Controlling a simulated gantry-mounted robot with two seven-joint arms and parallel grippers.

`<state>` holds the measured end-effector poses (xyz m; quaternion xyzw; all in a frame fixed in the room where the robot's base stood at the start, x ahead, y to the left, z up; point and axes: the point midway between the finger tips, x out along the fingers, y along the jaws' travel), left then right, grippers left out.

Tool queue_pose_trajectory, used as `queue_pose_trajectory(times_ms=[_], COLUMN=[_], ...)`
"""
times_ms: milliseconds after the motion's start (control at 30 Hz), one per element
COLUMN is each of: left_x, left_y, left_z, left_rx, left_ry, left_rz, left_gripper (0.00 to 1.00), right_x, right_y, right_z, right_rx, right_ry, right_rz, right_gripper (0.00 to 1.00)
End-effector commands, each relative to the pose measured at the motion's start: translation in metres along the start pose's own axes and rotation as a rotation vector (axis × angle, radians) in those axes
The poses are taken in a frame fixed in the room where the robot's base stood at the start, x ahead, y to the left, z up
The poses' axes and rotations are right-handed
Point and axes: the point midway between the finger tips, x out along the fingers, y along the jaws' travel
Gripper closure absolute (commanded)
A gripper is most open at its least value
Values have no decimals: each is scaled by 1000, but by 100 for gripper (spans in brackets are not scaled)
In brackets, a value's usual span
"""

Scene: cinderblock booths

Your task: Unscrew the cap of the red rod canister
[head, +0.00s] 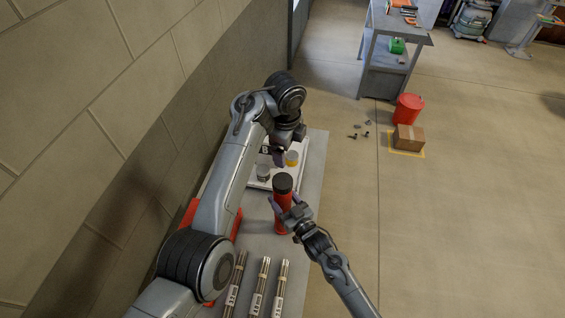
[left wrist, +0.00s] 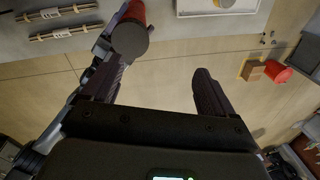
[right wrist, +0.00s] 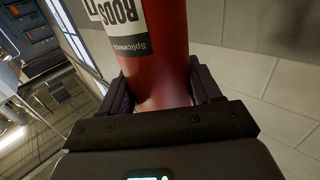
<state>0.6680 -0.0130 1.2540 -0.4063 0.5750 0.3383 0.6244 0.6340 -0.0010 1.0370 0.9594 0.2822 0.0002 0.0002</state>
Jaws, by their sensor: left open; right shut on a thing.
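The red rod canister (head: 281,220) stands about upright over the grey table, its dark cap (head: 283,183) on top. My right gripper (head: 287,209) is shut on the canister body. In the right wrist view the red body with a white label (right wrist: 165,70) sits between its fingers. My left gripper (head: 280,156) is open and empty, beyond the cap in the head view and partly hidden by its own arm. In the left wrist view the dark cap (left wrist: 130,40) shows past the left finger, outside the gap between the fingers. Whether they touch is unclear.
A white tray (head: 251,182) behind the canister holds a grey-lidded jar (head: 263,172) and a yellow jar (head: 292,159). Several rod bundles (head: 261,285) lie at the table's near end. A red object (head: 190,212) is partly hidden behind my left arm. Open floor lies right.

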Motion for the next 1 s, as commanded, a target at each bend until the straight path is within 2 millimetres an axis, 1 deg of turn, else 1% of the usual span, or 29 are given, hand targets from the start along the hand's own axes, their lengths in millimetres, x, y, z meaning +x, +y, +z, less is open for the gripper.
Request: queue_pose_trajectory(times_ms=[33,100,200,300,400,567,800,1000], left_x=[6,11,18,22,28,43,75,96], left_y=[8,17,27,34,38,41,46,48], left_z=[-2,-3,-3,-4,-4,-3,-3,-4], left_rx=[93,217,359,458,516,541,540,539], left_ry=[11,20,30,37,39,40,40,41], left_rz=[30,61,89,104,112,116,117,116], left_gripper=[13,13,13,13,13,13,13,13], right_x=[0,0,0,0,0,0,0,0], right_y=[0,0,0,0,0,0,0,0], right_z=[0,0,0,0,0,0,0,0], right_rx=[0,0,0,0,0,0,0,1], right_ry=[0,0,-1,-1,-1,0,0,0], right_rz=[0,0,-1,-1,-1,-1,-1,-1], right_gripper=[100,100,100,100,100,100,100,100])
